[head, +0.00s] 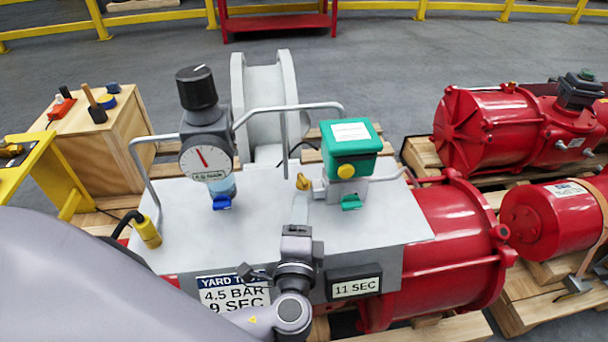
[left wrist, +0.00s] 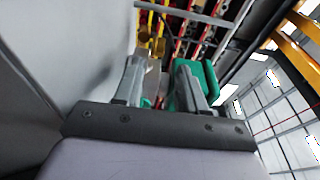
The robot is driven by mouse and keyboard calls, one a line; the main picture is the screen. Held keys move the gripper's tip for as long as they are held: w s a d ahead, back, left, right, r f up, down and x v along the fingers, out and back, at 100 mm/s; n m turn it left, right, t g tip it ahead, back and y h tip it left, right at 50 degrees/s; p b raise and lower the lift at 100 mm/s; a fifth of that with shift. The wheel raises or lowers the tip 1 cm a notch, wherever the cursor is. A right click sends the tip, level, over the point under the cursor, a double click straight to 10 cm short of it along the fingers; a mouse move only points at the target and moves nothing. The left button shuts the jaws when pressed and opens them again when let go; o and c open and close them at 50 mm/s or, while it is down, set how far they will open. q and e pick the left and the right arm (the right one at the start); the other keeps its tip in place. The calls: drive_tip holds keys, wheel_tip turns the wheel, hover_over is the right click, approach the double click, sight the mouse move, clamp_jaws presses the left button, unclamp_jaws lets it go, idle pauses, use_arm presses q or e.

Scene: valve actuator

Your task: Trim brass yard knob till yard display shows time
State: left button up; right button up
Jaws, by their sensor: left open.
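The small brass knob (head: 303,182) sits at the green-topped valve unit (head: 350,145) on the grey box. It also shows as brass shapes (left wrist: 152,45) beyond the fingers in the left wrist view. Whether the fingers touch the knob cannot be told. The yard display (head: 356,288) reads 11 SEC. The yard placard (head: 233,291), partly hidden by my arm, reads 4.5 BAR and 9 SEC.
A black-knobbed regulator with a gauge (head: 207,158) stands left on the grey box (head: 270,200). A bent metal rail (head: 290,108) runs behind it. Red actuators (head: 490,130) lie at right. A wooden crate (head: 100,140) with hand tools stands at left.

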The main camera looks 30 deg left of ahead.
sight(303, 187)
use_arm(q)
drive_tip(key=shift+x, duration=3.6)
drive_tip(key=shift+c, duration=0.3)
clamp_jaws()
